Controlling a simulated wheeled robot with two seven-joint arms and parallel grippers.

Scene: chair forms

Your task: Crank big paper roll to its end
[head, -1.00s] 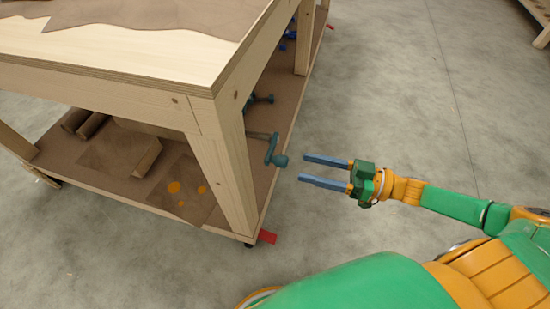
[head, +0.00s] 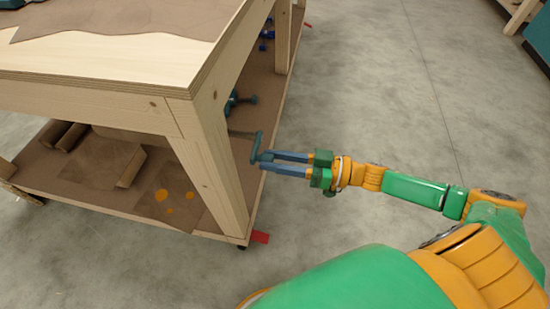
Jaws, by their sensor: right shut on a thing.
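A teal crank (head: 256,146) sticks out from the side of the wooden workbench (head: 185,93), just right of its front leg. Its arm slopes down to a handle at the lower end. My right gripper (head: 266,160) reaches in from the right and is shut on that crank handle, its blue fingers on either side of it. The crank's shaft runs back behind the bench leg, which hides what it joins. I cannot make out the big paper roll on it for sure. My left gripper is not in view.
The bench's lower shelf (head: 95,195) holds brown rolls (head: 67,136), flat brown sheets and orange spots. Teal clamps (head: 236,102) sit farther back on it.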

